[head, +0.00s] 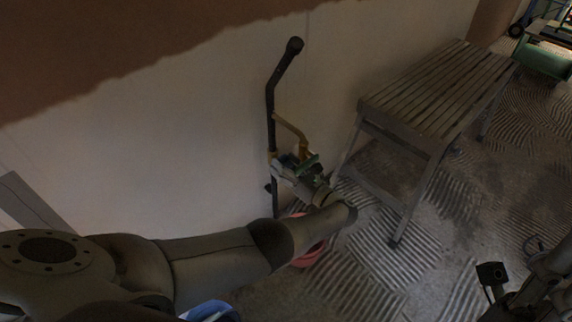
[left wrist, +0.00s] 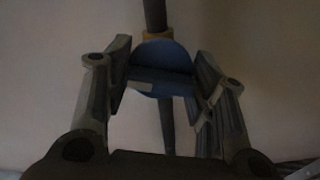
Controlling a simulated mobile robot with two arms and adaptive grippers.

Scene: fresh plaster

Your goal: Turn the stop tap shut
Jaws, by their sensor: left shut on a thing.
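A dark vertical pipe (head: 271,125) runs along the pale wall, with a brass-coloured branch (head: 292,127) beside it. The stop tap sits on this pipe; its blue round handle (left wrist: 162,67) shows in the left wrist view in front of the pipe. My left gripper (head: 290,165) reaches the pipe from the lower right. In the left wrist view its two fingers (left wrist: 160,85) are on either side of the blue handle, shut on it. The gripper hides most of the tap in the head view. Part of my right arm (head: 540,290) shows at the lower right; its fingers are unclear.
A slatted wooden bench (head: 440,90) stands right of the pipe, its near legs close to my left wrist. A red bucket (head: 308,256) is partly hidden below my left arm, and a blue object (head: 208,311) is at the bottom edge.

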